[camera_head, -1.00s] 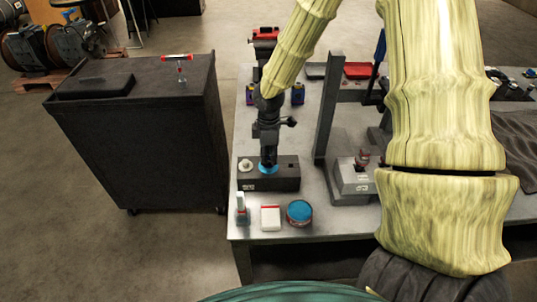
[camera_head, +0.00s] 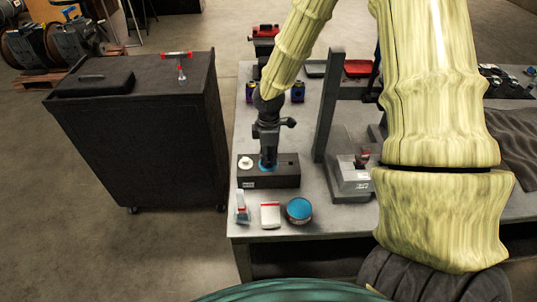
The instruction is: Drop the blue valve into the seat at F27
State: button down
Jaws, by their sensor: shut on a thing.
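The blue valve (camera_head: 266,169) shows as a small blue rim under my gripper (camera_head: 268,161). My gripper points straight down and is shut on it, right over the middle of a dark block (camera_head: 272,182) with a small white label on its front. The fingers hide most of the valve, and I cannot tell whether its stem is inside a hole. A pale round valve head (camera_head: 245,163) sits at the left end of the block. A dark hole shows toward the block's right end. The label is too small to read, so I cannot make out F27.
In front of the block stand a small bottle (camera_head: 242,207), a white and red box (camera_head: 270,215) and a round blue-topped tin (camera_head: 299,210). A grey post (camera_head: 328,105) rises to the right. A black cabinet (camera_head: 150,140) stands left of the bench (camera_head: 330,222).

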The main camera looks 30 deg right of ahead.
jog(key=shift+f, duration=0.15)
jog(key=c, duration=0.9)
grip_release()
jog(key=shift+r+p, duration=3.35)
jog(key=shift+r, duration=0.7)
